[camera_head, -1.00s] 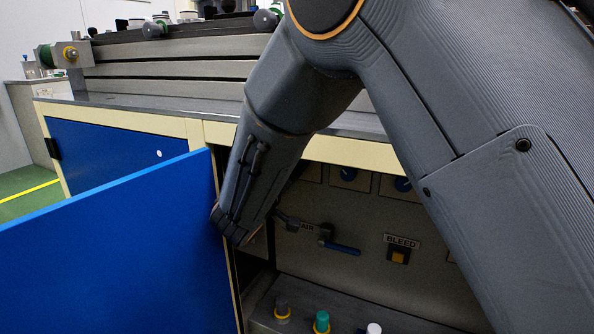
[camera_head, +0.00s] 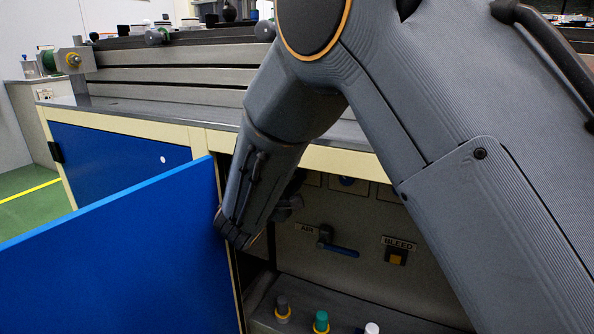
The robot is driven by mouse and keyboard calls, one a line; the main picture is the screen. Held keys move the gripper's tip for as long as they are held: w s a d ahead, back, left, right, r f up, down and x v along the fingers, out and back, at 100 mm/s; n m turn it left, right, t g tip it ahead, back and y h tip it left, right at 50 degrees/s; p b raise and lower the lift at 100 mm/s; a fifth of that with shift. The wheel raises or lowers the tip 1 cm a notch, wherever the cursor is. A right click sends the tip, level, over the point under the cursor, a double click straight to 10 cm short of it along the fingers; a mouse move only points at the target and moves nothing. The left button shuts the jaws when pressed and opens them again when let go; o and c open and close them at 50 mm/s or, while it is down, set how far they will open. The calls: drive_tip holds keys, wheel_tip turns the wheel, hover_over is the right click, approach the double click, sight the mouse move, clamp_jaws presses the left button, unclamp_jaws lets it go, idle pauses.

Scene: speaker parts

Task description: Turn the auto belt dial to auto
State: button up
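A dark blue dial (camera_head: 347,181) shows at the top of the grey panel inside the open cabinet, partly cut off by the cream front rail. Its label cannot be read, so I cannot tell whether it is the auto belt dial or where it points. Other dials along that row are hidden behind my arm or the rail. My arm reaches down into the cabinet opening from the upper right. A small grey part of my gripper (camera_head: 288,206) appears to show beside the wrist, left of and below the blue dial. Its fingers are hidden, and no contact can be seen.
An open blue door (camera_head: 110,260) stands at the left, close to my wrist. A blue-handled AIR valve (camera_head: 341,250) and a yellow BLEED button (camera_head: 396,257) sit lower on the panel. Several connectors, one teal (camera_head: 321,321), stand on the ledge below. The cream rail (camera_head: 345,163) borders the opening above.

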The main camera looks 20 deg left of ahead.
drive_tip(key=shift+n, duration=0.4)
drive_tip(key=o, duration=1)
drive_tip(key=shift+o, duration=0.2)
drive_tip(key=s+p, duration=0.2)
drive_tip(key=s, duration=0.6)
drive_tip(key=shift+a, duration=0.35)
drive_tip(key=shift+w, duration=0.1)
